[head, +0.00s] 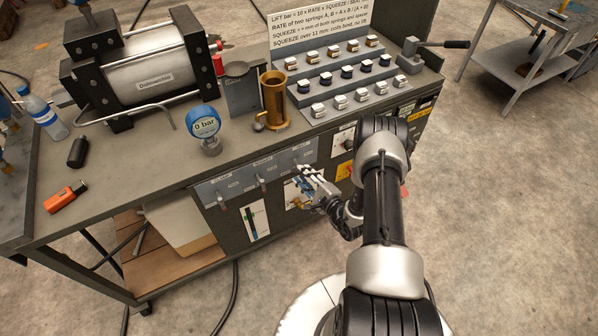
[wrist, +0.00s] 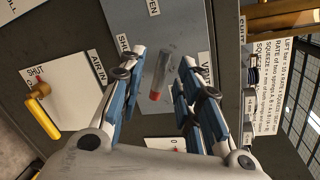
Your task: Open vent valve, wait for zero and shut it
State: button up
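The vent valve's grey lever with a red tip (wrist: 157,84) is on the grey-blue panel in the wrist view, beside a partly hidden label starting "VEN". My gripper (wrist: 162,66) is open, with one finger on each side of the lever and a visible gap to both. In the head view my gripper (head: 304,176) is at the right end of the valve panel (head: 240,178) on the bench front and hides part of it. The round blue gauge (head: 204,124) on the bench top reads 0 bar.
Two more levers, the left one (head: 221,197) and the middle one (head: 262,183), sit left of my gripper. A yellow handle (wrist: 47,112) marked AIR IN and SHUT is nearby. A brass cylinder (head: 274,100) and spring racks (head: 345,78) stand above on the bench.

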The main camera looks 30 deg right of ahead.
jog(key=a+v, duration=0.1)
jog(key=v, duration=0.7)
jog(key=shift+d, duration=0.45)
jog(key=shift+s, duration=0.15)
dwell(0.4)
